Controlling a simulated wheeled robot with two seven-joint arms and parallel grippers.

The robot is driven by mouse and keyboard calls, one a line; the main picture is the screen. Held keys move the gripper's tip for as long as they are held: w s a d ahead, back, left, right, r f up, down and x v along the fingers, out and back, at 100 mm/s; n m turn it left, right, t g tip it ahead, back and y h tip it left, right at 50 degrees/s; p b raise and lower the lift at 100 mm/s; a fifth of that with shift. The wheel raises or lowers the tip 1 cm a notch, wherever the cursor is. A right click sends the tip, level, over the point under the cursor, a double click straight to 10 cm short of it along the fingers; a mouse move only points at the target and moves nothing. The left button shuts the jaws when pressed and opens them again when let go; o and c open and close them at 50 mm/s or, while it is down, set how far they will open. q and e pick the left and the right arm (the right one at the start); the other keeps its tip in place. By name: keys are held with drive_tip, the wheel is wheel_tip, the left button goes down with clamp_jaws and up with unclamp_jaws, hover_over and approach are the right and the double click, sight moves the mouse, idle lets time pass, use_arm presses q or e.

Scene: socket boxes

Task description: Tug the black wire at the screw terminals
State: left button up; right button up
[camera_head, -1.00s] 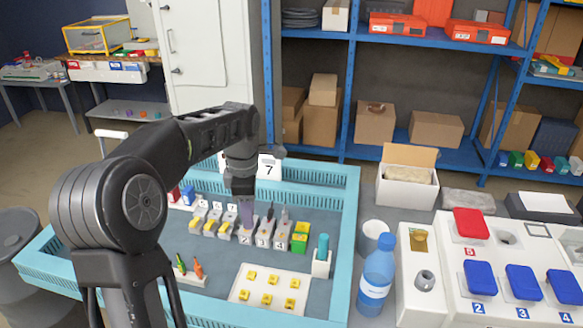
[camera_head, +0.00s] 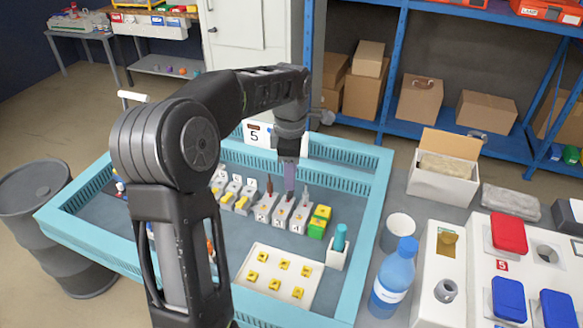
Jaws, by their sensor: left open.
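My left gripper (camera_head: 289,182) points straight down over a row of small grey numbered blocks (camera_head: 281,214) in the blue-rimmed tray (camera_head: 365,230). Thin upright pieces stand at these blocks, one reddish-brown (camera_head: 268,187) left of the gripper and one grey (camera_head: 306,195) right of it. The fingertips are in front of the middle block, and I cannot tell whether they touch it. Nothing clearly shows in the jaws. A yellow-and-green block (camera_head: 318,222) ends the row on the right. I cannot make out the black wire or the screw terminals. My right gripper is out of view.
A white plate with yellow pieces (camera_head: 277,276) lies in the tray's front. A white holder with a teal-topped piece (camera_head: 338,250) stands at its right. A blue bottle (camera_head: 394,277), white cup (camera_head: 398,231) and button panel (camera_head: 482,265) stand right. My arm hides the tray's left-front.

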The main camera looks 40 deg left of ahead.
sight(290, 193)
use_arm(q)
wheel_tip(290, 193, down, 7)
drive_tip(key=shift+w+a+r, duration=0.1)
drive_tip(key=shift+r, duration=0.1)
drive_tip(key=shift+c, duration=0.2)
clamp_jaws()
idle(0.5)
idle(0.7)
